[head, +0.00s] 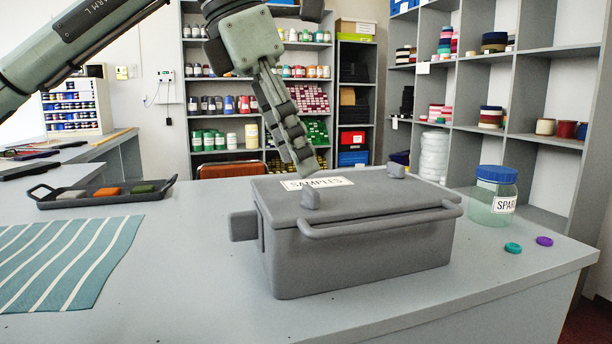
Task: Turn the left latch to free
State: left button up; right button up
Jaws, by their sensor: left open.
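A grey box (360,248) labelled SAMPLES stands on the counter, its lid (285,207) closed. I cannot tell the exact gap to the latch. My right gripper is out of view.
A bar handle (385,222) runs along the box's front and a block (242,226) juts from its left side. A jar (493,196) and two small caps lie right. A tray (100,199) and a striped cloth (65,262) lie left. The counter front is clear.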

aim_at(310, 188)
pick_arm(q)
jog(key=x, duration=0.4)
jog(key=shift+f, duration=0.2)
jog(key=shift+w+f, duration=0.1)
jog(key=shift+d, duration=0.1)
jog(key=shift+c, duration=0.4)
jog(key=c, duration=1)
jog(key=shift+c, duration=0.4)
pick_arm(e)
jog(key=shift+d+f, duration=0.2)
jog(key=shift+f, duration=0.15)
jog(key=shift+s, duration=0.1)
